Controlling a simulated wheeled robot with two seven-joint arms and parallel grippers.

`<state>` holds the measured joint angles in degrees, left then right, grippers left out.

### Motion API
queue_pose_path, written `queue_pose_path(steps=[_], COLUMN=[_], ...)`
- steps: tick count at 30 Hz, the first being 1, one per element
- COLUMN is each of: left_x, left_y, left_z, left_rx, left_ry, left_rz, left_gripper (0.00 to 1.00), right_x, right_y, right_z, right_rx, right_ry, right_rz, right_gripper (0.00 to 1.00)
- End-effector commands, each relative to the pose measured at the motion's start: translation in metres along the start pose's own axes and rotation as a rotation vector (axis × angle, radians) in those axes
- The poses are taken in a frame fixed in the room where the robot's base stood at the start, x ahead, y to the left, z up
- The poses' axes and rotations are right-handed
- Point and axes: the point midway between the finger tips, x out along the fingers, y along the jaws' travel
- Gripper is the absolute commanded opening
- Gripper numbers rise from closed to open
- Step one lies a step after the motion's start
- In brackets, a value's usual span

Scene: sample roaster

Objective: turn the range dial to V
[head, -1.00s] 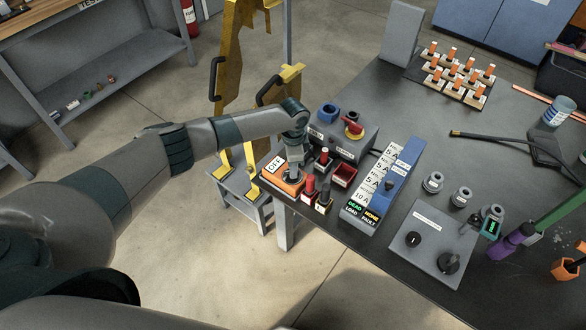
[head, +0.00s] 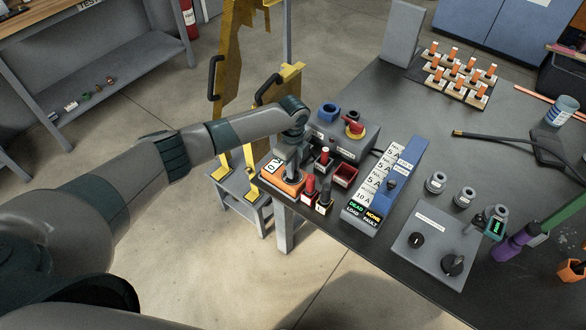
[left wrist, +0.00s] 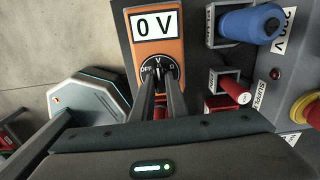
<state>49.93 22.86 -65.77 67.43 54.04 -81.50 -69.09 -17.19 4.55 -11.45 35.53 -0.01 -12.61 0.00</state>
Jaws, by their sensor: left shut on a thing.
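The orange meter (head: 268,178) lies near the left corner of the dark table. It also shows in the left wrist view (left wrist: 178,50), where its display (left wrist: 155,24) reads "0 V". Its black range dial (left wrist: 160,70) sits below the display, with OFF at the left, V at the top and an ohm mark at the right. My left gripper (left wrist: 160,88) is shut on the dial knob, its fingers hiding the knob's lower part. In the head view my left gripper (head: 293,172) comes down onto the meter. My right gripper is not in view.
Red and black plugs (head: 309,187) stand close beside the meter. A grey box with a red and yellow switch (head: 355,128) is just behind. A blue and grey fuse panel (head: 400,165) and a grey box with black knobs (head: 430,250) stand to the right.

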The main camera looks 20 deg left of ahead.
Motion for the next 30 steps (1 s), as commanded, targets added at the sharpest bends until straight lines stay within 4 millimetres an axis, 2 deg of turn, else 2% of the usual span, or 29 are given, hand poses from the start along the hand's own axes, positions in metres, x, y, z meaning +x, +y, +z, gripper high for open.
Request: queue_pose_path(steps=[15,16,18,30], left_x=[-0.0006,-0.0006,-0.0006,-0.0027], left_y=[-0.0002,-0.0003,-0.0003,-0.0004], left_z=[0.0001,0.0001,0.0001,0.0001], left_rx=[0.028,0.027,0.027,0.027], left_ry=[0.000,0.000,0.000,0.000], left_rz=[-0.001,-0.001,-0.001,-0.001], left_gripper=[0.00,0.18,0.32,0.32], right_x=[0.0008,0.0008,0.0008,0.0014], right_y=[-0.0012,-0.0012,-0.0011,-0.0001], right_z=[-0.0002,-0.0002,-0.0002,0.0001], right_rx=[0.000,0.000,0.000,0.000], right_ry=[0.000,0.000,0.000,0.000], right_rz=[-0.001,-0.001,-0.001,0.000], right_gripper=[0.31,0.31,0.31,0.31])
